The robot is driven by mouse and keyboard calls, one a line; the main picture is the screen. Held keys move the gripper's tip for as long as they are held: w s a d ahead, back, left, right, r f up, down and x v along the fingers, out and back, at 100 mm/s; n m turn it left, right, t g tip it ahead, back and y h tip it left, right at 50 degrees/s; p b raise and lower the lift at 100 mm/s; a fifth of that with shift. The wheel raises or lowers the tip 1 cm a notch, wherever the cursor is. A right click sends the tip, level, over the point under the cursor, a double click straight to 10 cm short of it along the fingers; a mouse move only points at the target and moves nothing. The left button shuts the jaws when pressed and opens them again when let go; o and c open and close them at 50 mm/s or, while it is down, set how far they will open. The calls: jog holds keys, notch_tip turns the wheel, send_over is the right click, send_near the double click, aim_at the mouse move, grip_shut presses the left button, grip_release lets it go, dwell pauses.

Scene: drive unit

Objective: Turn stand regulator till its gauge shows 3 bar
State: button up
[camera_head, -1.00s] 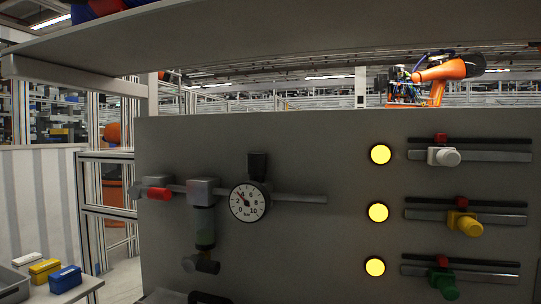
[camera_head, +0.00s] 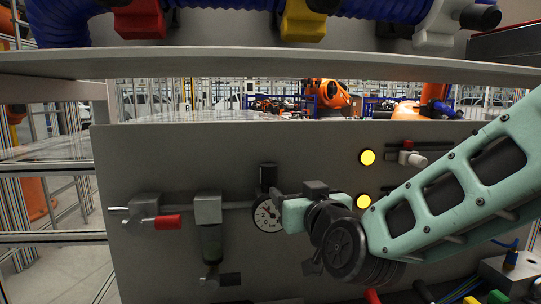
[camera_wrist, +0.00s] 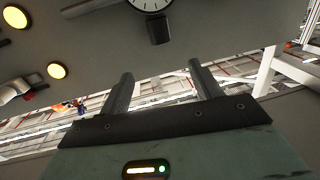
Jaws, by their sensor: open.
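The stand regulator is on the grey panel's pipe. Its round white gauge (camera_head: 267,215) has a black knob (camera_head: 267,178) above it. The needle points to the upper left, but the numbers are too small to read exactly. My gripper (camera_head: 280,191) comes in from the right, its fingers close beside the knob and gauge. In the wrist view, my gripper (camera_wrist: 160,70) is open with nothing between its fingers. The knob (camera_wrist: 158,30) appears just beyond the fingertips, in line with the gap, with part of the gauge (camera_wrist: 150,4) at the top edge.
A red-handled valve (camera_head: 167,222) and a filter bowl (camera_head: 211,243) are left on the same pipe. Yellow lamps (camera_head: 367,157) and slide valves (camera_head: 411,158) are at right, partly behind my arm. A shelf (camera_head: 250,63) overhangs the panel. Coloured parts lie at lower right.

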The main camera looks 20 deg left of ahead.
aim_at(272, 169)
jog(key=p+x, duration=0.2)
jog(key=x, duration=0.4)
jog(key=p+x, duration=0.3)
jog(key=x, duration=0.2)
jog(key=p+x, duration=0.3)
jog(key=x, duration=0.3)
jog(key=shift+w+a+r, duration=0.15)
jog(key=shift+w+r, duration=0.2)
jog(key=shift+r, duration=0.05)
jog(key=c, duration=1)
jog(key=shift+f+b, duration=0.1)
jog(key=shift+b, duration=0.25)
